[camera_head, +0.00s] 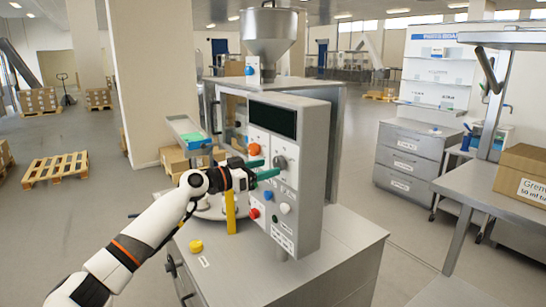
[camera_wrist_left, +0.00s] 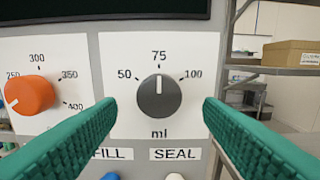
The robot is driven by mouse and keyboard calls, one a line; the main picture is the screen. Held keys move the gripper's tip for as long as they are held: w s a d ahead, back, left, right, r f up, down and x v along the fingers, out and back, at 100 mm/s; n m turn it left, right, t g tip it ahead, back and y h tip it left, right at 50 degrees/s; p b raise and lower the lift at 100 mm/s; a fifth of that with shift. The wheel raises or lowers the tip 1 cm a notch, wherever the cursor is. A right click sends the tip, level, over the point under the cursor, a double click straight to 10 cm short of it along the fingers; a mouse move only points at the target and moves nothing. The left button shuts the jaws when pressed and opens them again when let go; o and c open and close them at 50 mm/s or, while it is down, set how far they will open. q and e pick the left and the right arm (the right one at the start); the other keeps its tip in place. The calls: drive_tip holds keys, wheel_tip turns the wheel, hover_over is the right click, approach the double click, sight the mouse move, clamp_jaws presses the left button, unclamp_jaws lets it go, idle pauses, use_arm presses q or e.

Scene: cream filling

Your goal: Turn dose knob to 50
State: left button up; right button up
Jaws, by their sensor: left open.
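The dose knob (camera_wrist_left: 159,97) is a round dark grey knob with a white pointer line, on a white plate marked 50, 75, 100 and ml. Its pointer is straight up, at 75. In the head view the knob (camera_head: 279,162) sits on the front panel (camera_head: 313,160) of the filling machine. My left gripper (camera_head: 262,168) is in front of the panel. In the left wrist view its green fingers are spread, one on each side of the knob, and hold nothing. Whether the fingertips reach the knob's depth I cannot tell. My right gripper is not in view.
An orange knob (camera_wrist_left: 30,95) with marks from 250 to 400 is left of the dose knob. Below are FILL and SEAL labels with a blue button (camera_wrist_left: 111,176) and a white button (camera_wrist_left: 175,177). A dark display (camera_head: 272,120) is above. A steel table (camera_head: 480,190) stands at right.

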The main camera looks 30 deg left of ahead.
sight(276, 165)
use_arm(q)
drive_tip(key=shift+p+x, duration=0.4)
drive_tip(key=shift+x, duration=0.8)
drive_tip(key=shift+w+d, duration=0.1)
drive_tip(key=shift+w, duration=0.25)
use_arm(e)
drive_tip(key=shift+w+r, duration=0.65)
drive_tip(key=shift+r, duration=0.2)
use_arm(q)
drive_tip(key=c, duration=1)
drive_tip(key=shift+o, duration=0.2)
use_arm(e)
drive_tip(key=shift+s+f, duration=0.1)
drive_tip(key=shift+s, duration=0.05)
